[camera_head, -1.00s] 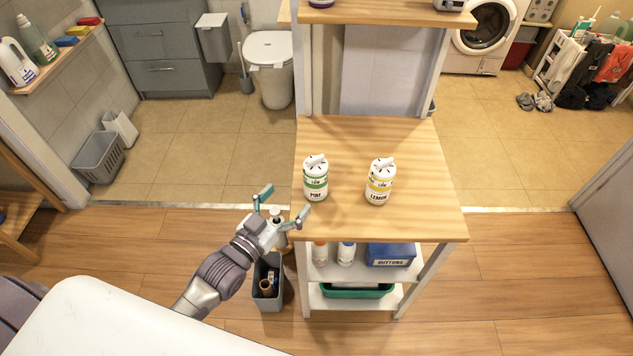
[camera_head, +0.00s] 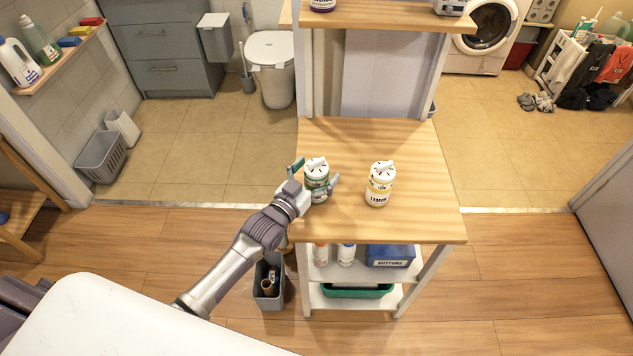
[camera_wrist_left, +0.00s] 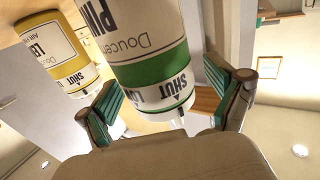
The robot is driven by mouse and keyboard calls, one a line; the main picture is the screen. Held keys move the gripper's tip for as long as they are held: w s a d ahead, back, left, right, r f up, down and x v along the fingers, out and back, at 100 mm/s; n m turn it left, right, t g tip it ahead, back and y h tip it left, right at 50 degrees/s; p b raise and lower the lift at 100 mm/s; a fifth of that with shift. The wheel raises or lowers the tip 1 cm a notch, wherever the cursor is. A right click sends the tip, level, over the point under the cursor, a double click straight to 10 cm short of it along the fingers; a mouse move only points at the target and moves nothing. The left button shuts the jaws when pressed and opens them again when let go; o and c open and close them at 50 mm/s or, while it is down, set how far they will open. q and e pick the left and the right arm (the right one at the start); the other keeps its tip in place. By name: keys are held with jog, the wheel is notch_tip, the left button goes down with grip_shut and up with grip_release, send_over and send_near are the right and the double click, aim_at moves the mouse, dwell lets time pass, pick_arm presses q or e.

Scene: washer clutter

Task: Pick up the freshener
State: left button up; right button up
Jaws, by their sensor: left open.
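Two white cylindrical freshener cans stand upright on the wooden top of the shelf unit. The green-banded pine can (camera_head: 316,170) is on the left and the yellow lemon can (camera_head: 380,184) is to its right. My left gripper (camera_head: 314,180) is open at the pine can, with one finger on either side of it; its wrist hides part of the can's lower front. In the left wrist view the pine can (camera_wrist_left: 150,60) lies between the two open fingers (camera_wrist_left: 165,100), and the lemon can (camera_wrist_left: 56,52) is beyond the left finger. My right gripper is not in view.
The wooden top (camera_head: 410,222) is clear to the right and behind the cans. Uprights carry a higher shelf (camera_head: 385,15) at the back. Below are bottles, a blue buttons box (camera_head: 391,255) and a green tray (camera_head: 357,291). A grey bin (camera_head: 268,282) stands on the floor at left.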

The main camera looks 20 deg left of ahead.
pick_arm(q)
jog(key=c, duration=1.2)
jog(key=shift+c, duration=0.8)
jog(key=shift+r, duration=0.1)
